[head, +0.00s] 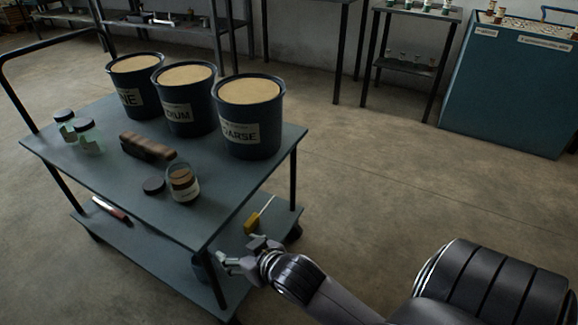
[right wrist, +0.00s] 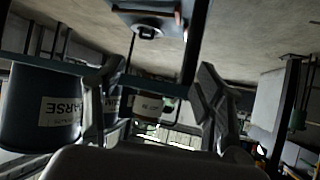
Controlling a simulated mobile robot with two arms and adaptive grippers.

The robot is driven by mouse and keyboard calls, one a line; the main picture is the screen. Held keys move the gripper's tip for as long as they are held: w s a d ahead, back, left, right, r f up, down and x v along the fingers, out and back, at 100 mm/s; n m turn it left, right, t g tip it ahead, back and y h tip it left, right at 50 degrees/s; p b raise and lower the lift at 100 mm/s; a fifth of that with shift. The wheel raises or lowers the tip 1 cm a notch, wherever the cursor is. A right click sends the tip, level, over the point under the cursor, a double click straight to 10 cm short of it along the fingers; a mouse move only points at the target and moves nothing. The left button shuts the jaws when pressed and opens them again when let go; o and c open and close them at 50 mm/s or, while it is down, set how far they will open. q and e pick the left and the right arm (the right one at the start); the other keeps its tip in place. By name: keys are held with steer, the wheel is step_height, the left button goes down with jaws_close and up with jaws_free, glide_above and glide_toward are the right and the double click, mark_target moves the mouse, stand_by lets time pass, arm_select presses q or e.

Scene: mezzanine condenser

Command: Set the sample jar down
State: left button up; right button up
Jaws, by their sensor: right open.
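The sample jar (head: 184,187), a clear jar with brown contents and a pale label, stands upright on the top of the cart (head: 225,205) near its front edge. A dark round lid (head: 153,185) lies beside it, to its left. My right gripper (head: 240,256) is off the cart's front right corner, lower right of the jar and apart from it. Its two fingers are spread in the right wrist view, with nothing seen held. A small labelled object (right wrist: 148,106) shows between the fingers; I cannot tell for sure whether it is the jar. My left gripper is out of view.
Three dark buckets of sand-coloured material stand along the back of the cart; the coarse one (head: 250,120) is nearest. A brown brush (head: 147,147) and two pale-green jars (head: 88,138) are left of the jar. A yellow-handled tool (head: 258,215) lies on the lower shelf.

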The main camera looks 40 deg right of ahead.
steer(key=s+f+g, duration=0.3)
steer(key=s+g, duration=0.1)
steer(key=s, duration=0.5)
steer(key=s+a+f+n+g, duration=0.1)
steer(key=s+f+g, duration=0.2)
steer(key=s, duration=0.7)
steer(key=shift+a+f+n+g, duration=0.2)
steer(key=shift+f+n+g, duration=0.15)
steer(key=shift+f, duration=0.25)
